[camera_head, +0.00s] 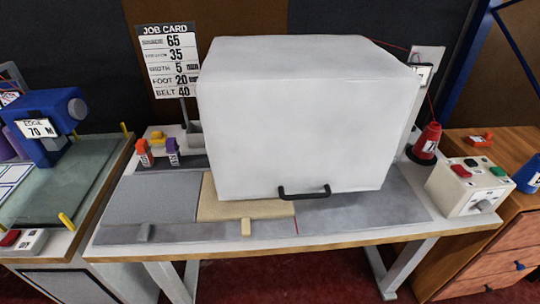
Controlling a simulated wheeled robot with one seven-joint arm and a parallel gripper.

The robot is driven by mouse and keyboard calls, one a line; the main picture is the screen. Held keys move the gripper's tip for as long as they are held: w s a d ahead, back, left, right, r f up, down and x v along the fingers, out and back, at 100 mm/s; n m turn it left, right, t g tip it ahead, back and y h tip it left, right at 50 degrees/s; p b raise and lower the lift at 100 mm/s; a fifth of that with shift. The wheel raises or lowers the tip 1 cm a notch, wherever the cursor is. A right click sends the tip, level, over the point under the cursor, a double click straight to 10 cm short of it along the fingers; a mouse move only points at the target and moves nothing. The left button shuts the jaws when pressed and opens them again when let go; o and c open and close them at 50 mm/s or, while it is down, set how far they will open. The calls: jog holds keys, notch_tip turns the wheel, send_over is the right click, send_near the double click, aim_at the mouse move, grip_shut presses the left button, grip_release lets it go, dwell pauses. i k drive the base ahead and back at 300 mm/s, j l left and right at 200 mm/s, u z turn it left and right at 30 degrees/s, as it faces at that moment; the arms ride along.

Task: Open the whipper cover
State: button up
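The whipper cover (300,125) is a large white box-shaped hood standing on the middle table. It is down, its lower front edge close to the table top. A black bar handle (304,192) is fixed at the bottom of its front face, right of the middle. Whatever is under the cover is hidden. My gripper is not in view.
A grey plate (153,197) and a tan plate (245,209) lie left of and in front of the cover. A control box (468,187) and red cone (426,140) stand right. A job card (170,62) stands behind. The left table holds a blue machine (42,118).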

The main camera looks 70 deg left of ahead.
aim_at(305, 117)
jog(key=u, duration=2.45)
jog(key=k, duration=0.05)
